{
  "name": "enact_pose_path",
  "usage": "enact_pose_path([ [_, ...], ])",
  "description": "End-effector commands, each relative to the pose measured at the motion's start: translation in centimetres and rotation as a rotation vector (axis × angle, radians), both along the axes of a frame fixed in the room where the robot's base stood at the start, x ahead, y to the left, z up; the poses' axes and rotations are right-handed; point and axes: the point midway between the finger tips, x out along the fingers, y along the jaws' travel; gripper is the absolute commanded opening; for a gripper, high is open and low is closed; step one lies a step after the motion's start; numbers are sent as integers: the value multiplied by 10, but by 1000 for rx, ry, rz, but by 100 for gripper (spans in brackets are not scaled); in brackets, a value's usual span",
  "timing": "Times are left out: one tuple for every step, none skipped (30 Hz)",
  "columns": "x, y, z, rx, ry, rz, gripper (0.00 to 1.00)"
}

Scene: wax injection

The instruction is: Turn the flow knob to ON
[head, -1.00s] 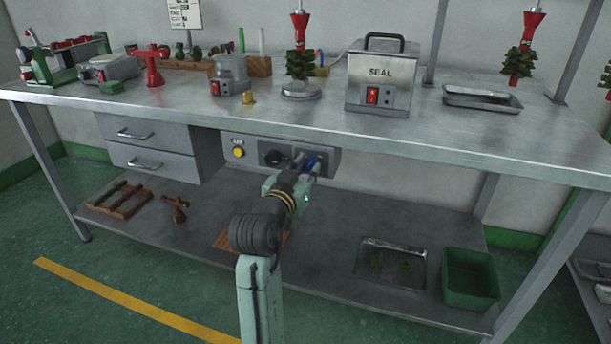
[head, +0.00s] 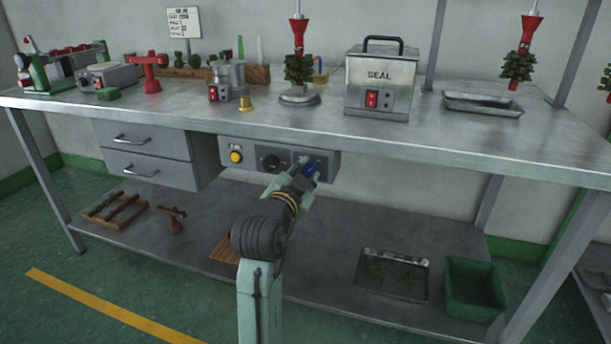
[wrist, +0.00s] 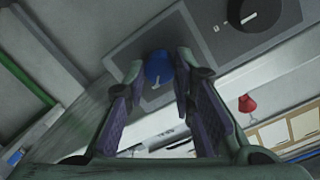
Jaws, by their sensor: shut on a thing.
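The blue knob (wrist: 158,66) sits on the right part of the grey control panel (head: 228,150) under the bench top. In the head view the blue knob (head: 309,170) is partly covered by my fingers. My gripper (wrist: 160,74) is shut on the blue knob, with one finger on each side of it. In the head view my gripper (head: 305,172) reaches up to the panel from below. A small pale mark shows by the knob's lower edge in the wrist view; I cannot read its setting.
A black knob (head: 272,163) and a yellow button (head: 236,157) are to the left on the same panel. The bench top's front edge (head: 400,137) overhangs the panel. Drawers (head: 145,150) stand at left. The lower shelf (head: 330,235) holds a metal tray (head: 392,290) and green bin (head: 475,285).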

Motion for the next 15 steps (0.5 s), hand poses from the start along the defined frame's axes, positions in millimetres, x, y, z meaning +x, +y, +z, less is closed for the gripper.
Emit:
enact_pose_path([
  [0,1,0,4,-1,1,0],
  [0,1,0,5,-1,1,0],
  [0,0,0,5,-1,1,0],
  [0,1,0,5,-1,1,0],
  [0,1,0,5,-1,1,0],
  [0,0,0,5,-1,1,0],
  [0,1,0,5,-1,1,0],
  [0,1,0,5,-1,1,0],
  [0,1,0,5,-1,1,0],
  [0,1,0,4,-1,1,0],
  [0,1,0,4,-1,1,0],
  [0,0,0,4,-2,0,25],
  [0,0,0,4,-2,0,27],
  [0,0,0,4,-2,0,29],
  [0,0,0,4,-2,0,32],
])
